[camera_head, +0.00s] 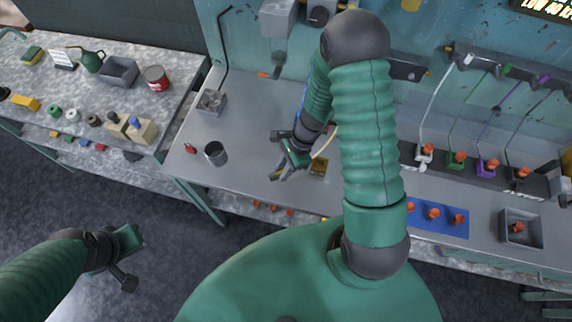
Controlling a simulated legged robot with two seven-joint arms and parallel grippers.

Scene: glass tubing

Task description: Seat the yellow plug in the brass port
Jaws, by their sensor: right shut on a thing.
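My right gripper (283,170) is over the middle of the metal bench, just left of a small brass-coloured block (319,167), which looks like the brass port. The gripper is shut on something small. A pale yellow cable (326,143) curves down beside the gripper, so the held thing is likely the yellow plug, but the plug itself is hidden by the hand. I cannot tell whether the plug touches the port. My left gripper (127,258) hangs low at the left over the dark floor, away from the bench; its jaws are not clear.
Right of my arm, white, green and purple cables run to orange-topped plugs in a dark rack (466,170). A blue mat (440,218) and grey bin (521,230) are in front. A metal cup (215,153) and grey box (211,102) stand left on the bench.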

